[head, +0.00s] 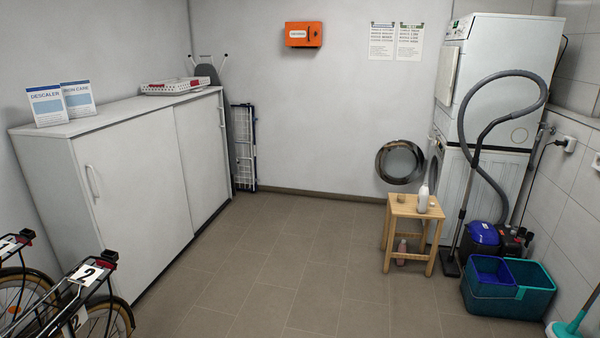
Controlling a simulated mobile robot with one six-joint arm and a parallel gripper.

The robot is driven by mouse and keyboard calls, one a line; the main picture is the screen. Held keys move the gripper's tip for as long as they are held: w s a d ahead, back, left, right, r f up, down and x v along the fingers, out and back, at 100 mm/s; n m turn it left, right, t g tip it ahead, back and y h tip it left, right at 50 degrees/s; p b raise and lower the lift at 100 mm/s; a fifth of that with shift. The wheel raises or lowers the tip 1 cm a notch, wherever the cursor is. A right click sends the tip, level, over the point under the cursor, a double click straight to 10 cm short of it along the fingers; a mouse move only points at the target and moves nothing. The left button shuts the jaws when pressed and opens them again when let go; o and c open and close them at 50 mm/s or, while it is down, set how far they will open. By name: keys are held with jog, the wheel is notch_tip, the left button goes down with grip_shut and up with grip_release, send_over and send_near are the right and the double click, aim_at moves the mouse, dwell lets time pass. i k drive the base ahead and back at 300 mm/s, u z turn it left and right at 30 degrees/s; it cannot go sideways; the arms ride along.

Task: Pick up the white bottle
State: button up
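A white bottle (423,199) stands upright on a small wooden stool (415,212) in the right half of the head view. A small tan container (401,198) stands left of the bottle on the stool, and another small light item (433,201) is at its right. A pinkish bottle (402,251) is under the stool top, low between the legs. My gripper is not in this view.
Stacked dryer machines (495,85) with an open round door (400,162) stand behind the stool. A vacuum cleaner (484,237) and a blue-teal bucket (508,287) are to its right. A white cabinet (135,180) and bicycles (85,300) are left. The middle floor is clear.

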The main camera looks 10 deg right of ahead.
aim_at(422, 196)
jog(key=i, duration=1.65)
jog(key=z, duration=0.35)
jog(key=i, duration=1.65)
jog(key=z, duration=0.2)
